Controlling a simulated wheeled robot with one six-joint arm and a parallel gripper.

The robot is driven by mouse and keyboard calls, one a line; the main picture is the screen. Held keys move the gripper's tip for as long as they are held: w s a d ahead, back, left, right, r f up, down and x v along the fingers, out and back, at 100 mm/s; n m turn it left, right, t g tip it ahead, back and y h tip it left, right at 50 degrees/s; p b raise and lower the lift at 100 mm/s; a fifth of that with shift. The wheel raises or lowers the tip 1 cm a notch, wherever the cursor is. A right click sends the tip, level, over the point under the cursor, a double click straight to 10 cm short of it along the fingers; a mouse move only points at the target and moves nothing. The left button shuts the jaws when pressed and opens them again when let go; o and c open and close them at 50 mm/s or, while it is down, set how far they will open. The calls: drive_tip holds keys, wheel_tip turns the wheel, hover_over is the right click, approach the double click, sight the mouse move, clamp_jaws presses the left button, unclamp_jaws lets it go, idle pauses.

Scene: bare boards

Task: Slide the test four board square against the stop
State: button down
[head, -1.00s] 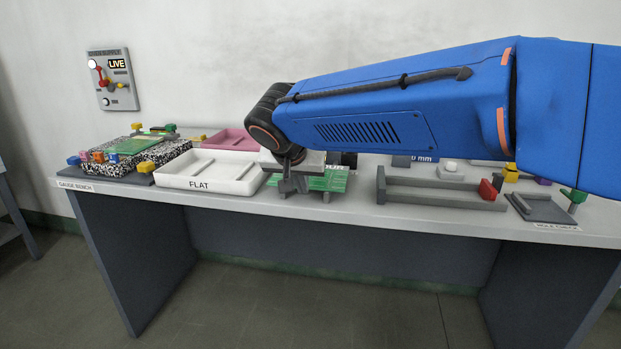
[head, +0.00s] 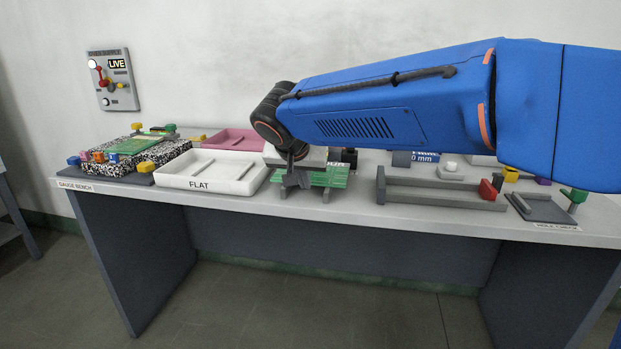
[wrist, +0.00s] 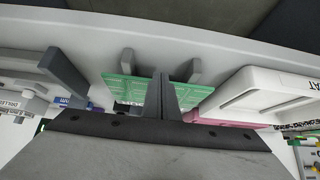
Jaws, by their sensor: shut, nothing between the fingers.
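A green circuit board (head: 325,178) lies flat at the middle of the bench, partly hidden by my gripper; its label is not readable. In the wrist view the green board (wrist: 135,92) shows beside my fingers, with two grey posts (wrist: 127,61) at its bench-edge side. My gripper (head: 293,186) is shut and empty, pointing down at the board's left part. The shut fingers also show in the wrist view (wrist: 163,92); they overlap the board there, and I cannot tell whether they touch it. Which part is the stop I cannot tell for certain.
A white tray marked FLAT (head: 212,185) stands left of the board, a pink tray (head: 232,140) behind it. A speckled block (head: 172,152) with another green board (head: 131,144) is far left. A long grey fixture (head: 440,200) with a red clamp (head: 487,189) is right.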

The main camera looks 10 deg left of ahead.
drive_tip(key=shift+w, duration=1.8)
drive_tip(key=shift+s+f, duration=0.1)
drive_tip(key=shift+s, duration=0.9)
wheel_tip(320, 180, up, 5)
drive_tip(key=shift+r, duration=0.1)
